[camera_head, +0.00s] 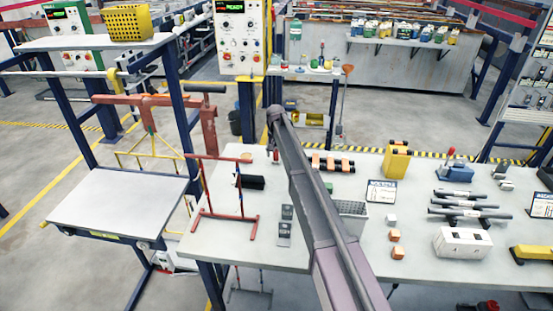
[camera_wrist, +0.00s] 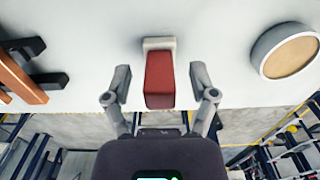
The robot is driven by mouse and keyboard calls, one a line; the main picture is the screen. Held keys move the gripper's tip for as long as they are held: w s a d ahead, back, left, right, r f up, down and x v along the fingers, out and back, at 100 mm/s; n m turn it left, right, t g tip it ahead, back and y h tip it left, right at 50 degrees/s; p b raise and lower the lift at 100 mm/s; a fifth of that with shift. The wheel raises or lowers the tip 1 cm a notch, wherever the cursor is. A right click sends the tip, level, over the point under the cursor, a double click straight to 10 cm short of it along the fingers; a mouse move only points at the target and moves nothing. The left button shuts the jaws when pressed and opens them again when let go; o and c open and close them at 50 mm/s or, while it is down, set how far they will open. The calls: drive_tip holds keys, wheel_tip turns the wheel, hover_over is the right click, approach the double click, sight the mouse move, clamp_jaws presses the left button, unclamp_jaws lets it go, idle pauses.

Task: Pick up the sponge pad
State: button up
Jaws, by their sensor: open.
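A red block with a pale end, which I take to be the sponge pad (camera_wrist: 160,80), lies on the white table in the wrist view. In the head view it is a small red spot (camera_head: 276,156) near the table's far edge, just below the end of my arm. My gripper (camera_wrist: 160,76) is open, with one finger on each side of the red block and a visible gap on both sides. I cannot tell how far the fingertips are above the table. In the head view the fingers are too small to make out.
A round tan disc in a white ring (camera_wrist: 287,52) lies right of the block in the wrist view. An orange and black piece (camera_wrist: 22,80) lies left. A red stand (camera_head: 228,216) and black block (camera_head: 250,182) are on the table (camera_head: 300,258). The far table edge is close.

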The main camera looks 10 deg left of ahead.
clamp_jaws()
idle(0.3)
drive_tip(key=shift+r, duration=0.15)
wheel_tip(320, 180, up, 3)
drive_tip(key=p, duration=0.3)
drive_tip(key=shift+r+p, duration=0.2)
drive_tip(key=shift+p, duration=0.15)
drive_tip(key=s+d, duration=0.1)
drive_tip(key=s, duration=0.4)
drive_tip(key=s+r+p, duration=0.1)
drive_tip(key=s, duration=0.4)
drive_tip(key=s+d, duration=0.1)
drive_tip(key=s, duration=0.4)
drive_tip(key=shift+s+d+r, duration=0.15)
drive_tip(key=shift+s+d, duration=0.15)
drive_tip(key=shift+s, duration=0.1)
